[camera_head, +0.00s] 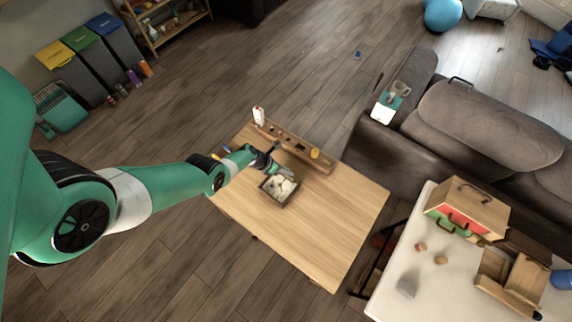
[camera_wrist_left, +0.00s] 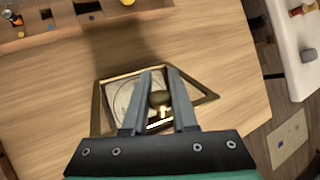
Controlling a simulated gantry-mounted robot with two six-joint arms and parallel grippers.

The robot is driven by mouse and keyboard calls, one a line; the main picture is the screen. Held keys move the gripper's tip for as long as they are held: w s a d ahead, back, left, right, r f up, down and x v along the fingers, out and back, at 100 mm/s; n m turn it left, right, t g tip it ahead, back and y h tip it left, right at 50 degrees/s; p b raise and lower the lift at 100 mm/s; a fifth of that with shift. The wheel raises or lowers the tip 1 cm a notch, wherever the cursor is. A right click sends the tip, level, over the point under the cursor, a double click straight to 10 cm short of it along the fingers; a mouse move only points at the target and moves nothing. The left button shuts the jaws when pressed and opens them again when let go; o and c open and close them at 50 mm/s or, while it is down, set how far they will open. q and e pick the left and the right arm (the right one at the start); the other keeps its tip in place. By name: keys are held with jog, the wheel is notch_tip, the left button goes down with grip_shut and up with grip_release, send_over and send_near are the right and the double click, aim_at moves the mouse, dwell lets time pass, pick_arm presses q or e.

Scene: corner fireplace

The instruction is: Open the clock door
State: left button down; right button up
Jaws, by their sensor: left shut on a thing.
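The clock (camera_head: 268,195) lies on the wooden table in the head view, a dark square frame around a pale face. My left gripper (camera_head: 284,172) is at its far edge. In the left wrist view the clock shows a pale round dial (camera_wrist_left: 124,98) and a brass-coloured door frame (camera_wrist_left: 98,112). The left gripper (camera_wrist_left: 159,72) is shut on a round brass knob (camera_wrist_left: 160,99) between its fingers. Part of the frame slants out to the right of the fingers. How far the door stands open is hard to tell. The fingers and wrist hide the near part. My right gripper is not in view.
A long wooden tray (camera_head: 300,152) with small items lies along the table's far edge. The near part of the wooden table (camera_head: 310,235) is clear. A grey sofa (camera_head: 480,125) stands behind.

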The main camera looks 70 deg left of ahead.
pick_arm(q)
jog(key=c, duration=0.7)
grip_release()
jog(key=p+v, duration=1)
jog(key=v, duration=0.1)
jog(key=shift+s+a+r, duration=0.1)
jog(key=shift+s+r, duration=0.05)
jog(key=shift+r, duration=0.15)
